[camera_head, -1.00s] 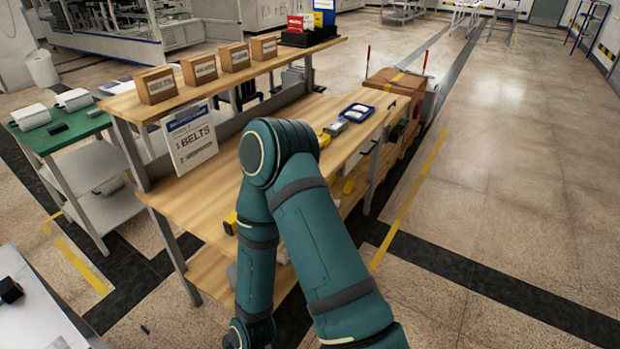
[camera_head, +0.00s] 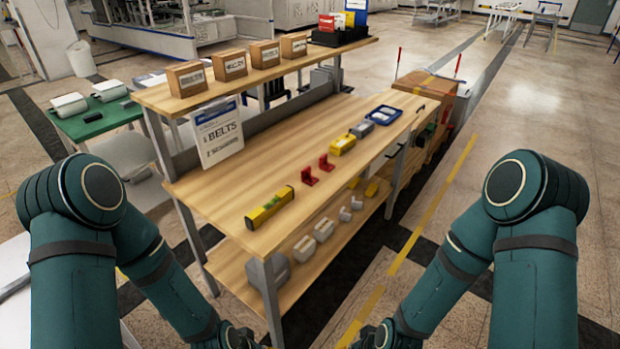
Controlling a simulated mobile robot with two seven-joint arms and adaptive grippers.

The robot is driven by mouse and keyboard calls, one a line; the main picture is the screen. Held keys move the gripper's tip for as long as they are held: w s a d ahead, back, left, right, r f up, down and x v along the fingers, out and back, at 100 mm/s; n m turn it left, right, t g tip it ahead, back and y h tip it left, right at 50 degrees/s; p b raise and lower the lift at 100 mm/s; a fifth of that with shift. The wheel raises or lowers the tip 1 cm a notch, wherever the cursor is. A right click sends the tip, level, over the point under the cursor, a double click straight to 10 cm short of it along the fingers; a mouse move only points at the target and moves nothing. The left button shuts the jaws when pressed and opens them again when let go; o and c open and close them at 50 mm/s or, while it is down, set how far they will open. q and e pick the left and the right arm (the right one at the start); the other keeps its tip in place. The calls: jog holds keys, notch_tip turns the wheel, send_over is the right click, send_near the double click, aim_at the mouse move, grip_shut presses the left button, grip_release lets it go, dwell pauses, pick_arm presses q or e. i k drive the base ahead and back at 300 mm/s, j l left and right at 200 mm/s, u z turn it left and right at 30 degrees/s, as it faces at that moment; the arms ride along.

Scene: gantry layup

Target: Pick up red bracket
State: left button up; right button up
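Two small red brackets lie on the wooden top of the workbench (camera_head: 240,190). The nearer red bracket (camera_head: 309,176) is a little left of the farther red bracket (camera_head: 326,163), with a small gap between them. Both stand apart from my arms. My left arm comes down at the left and my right arm at the right, both in front of the bench. Their wrists reach the bottom edge of the view. My grippers are cut off below the frame, so their fingers do not show.
A yellow level (camera_head: 269,207) lies at the bench's near edge. A yellow device (camera_head: 342,144), a grey item (camera_head: 361,130) and a blue tray (camera_head: 384,115) sit beyond the brackets. A BELTS sign (camera_head: 217,132) hangs below the upper shelf with several boxes.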

aim_at(307, 178)
jog(key=u, duration=0.8)
jog(key=i+l+u, duration=0.1)
jog(key=l+u, duration=1)
jog(key=l, duration=0.25)
jog(key=k+l+u, duration=0.2)
jog(key=l, duration=0.2)
jog(key=i, duration=0.1)
